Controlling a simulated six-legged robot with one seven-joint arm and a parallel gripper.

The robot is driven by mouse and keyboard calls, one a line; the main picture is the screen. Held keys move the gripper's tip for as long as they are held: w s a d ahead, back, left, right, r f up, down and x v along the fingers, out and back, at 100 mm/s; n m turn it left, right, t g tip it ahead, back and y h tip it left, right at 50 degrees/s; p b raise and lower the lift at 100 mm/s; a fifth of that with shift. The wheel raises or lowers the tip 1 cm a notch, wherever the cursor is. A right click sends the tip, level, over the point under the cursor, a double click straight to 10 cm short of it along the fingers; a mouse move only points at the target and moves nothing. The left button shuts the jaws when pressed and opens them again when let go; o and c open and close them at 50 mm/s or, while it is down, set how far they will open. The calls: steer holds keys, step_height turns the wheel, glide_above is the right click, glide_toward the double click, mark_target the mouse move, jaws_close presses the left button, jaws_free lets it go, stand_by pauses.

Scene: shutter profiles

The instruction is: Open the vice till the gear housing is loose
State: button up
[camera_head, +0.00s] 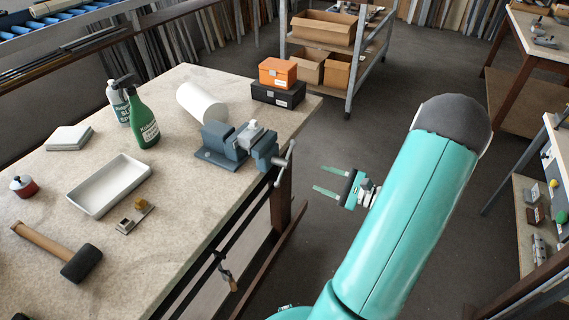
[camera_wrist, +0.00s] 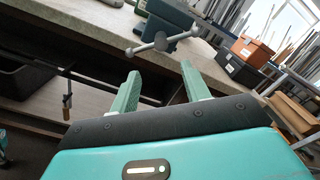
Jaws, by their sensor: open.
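The blue-grey vice (camera_head: 222,146) stands at the right edge of the bench. The gear housing (camera_head: 251,132), a light grey block, sits between its jaws. The vice handle (camera_head: 286,163), a grey bar with round ends, sticks out past the bench edge. My gripper (camera_head: 328,180) is open and empty in the air to the right of the handle, apart from it. In the wrist view the two green fingers (camera_wrist: 158,82) point toward the bench, and the handle (camera_wrist: 162,41) shows above and beyond them. The vice body (camera_wrist: 170,22) is partly cut off there by the top edge.
On the bench (camera_head: 190,215) stand a white roll (camera_head: 201,104), orange and black boxes (camera_head: 278,73), spray bottles (camera_head: 143,120), a white tray (camera_head: 110,186) and a mallet (camera_head: 60,252). A shelf cart (camera_head: 352,75) stands behind. The floor around my gripper is clear.

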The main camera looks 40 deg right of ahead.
mark_target(284, 162)
steer(key=w+a+m, duration=0.1)
steer(key=w+m, duration=0.2)
steer(key=w, duration=0.1)
steer(key=w+a+m, duration=0.2)
steer(key=w+m, duration=0.2)
steer(key=w+a+m, duration=0.1)
steer(key=w+m, duration=0.2)
steer(key=w, duration=0.2)
steer(key=shift+w+a+r, duration=0.1)
steer(key=shift+a+r, duration=0.05)
steer(key=shift+a, duration=0.2)
jaws_close()
